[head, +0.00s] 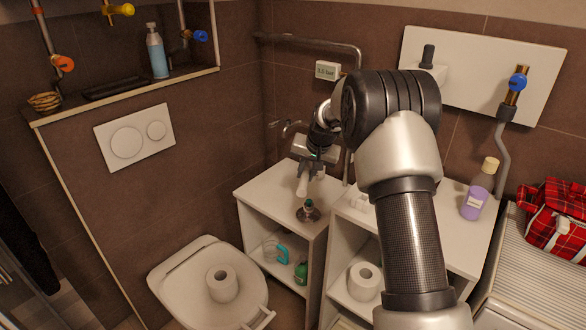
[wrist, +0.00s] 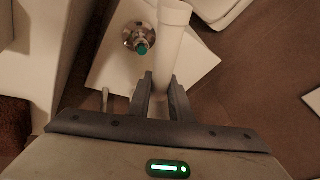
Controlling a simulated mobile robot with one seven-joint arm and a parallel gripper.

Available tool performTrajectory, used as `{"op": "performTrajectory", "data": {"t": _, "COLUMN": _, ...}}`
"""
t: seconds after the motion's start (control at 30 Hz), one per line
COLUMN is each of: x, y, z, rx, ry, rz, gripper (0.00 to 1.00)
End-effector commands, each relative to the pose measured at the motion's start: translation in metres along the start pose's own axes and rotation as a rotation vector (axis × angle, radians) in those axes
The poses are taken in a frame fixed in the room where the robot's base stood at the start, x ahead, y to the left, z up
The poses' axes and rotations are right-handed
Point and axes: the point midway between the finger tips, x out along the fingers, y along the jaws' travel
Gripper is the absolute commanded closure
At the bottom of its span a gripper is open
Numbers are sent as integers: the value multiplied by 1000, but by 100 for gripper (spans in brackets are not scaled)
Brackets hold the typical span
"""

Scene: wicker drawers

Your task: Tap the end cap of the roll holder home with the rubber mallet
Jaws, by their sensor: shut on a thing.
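My gripper (head: 306,170) is over the white cabinet beside the toilet. In the wrist view its two dark fingers (wrist: 162,85) are shut on a pale, tube-like thing (wrist: 170,50), which I take to be the rubber mallet. Its pale end (head: 302,186) points down in the head view; I cannot make out a separate head and handle. A round metal fitting with a teal tip, seemingly the roll holder with its end cap (head: 309,211), stands on the cabinet top just below. It also shows in the wrist view (wrist: 139,38), left of the held thing and apart from it in the picture.
The toilet (head: 180,285) has a paper roll (head: 222,284) on its lid. Another roll (head: 364,282) and a green bottle (head: 301,272) sit on shelves. A purple bottle (head: 479,188) stands at right, near a red plaid bag (head: 556,222). Pipes run along the wall behind.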

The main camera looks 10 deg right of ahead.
Motion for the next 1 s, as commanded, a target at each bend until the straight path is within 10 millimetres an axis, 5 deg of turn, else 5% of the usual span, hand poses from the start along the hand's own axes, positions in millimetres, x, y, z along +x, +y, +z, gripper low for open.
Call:
{"op": "performTrajectory", "data": {"t": 0.27, "x": -8, "y": 8, "z": 6, "rx": 5, "ry": 6, "rz": 4, "gripper": 100}}
{"op": "performTrajectory", "data": {"t": 1.0, "x": 30, "y": 19, "z": 21, "rx": 5, "ry": 6, "rz": 3, "gripper": 100}}
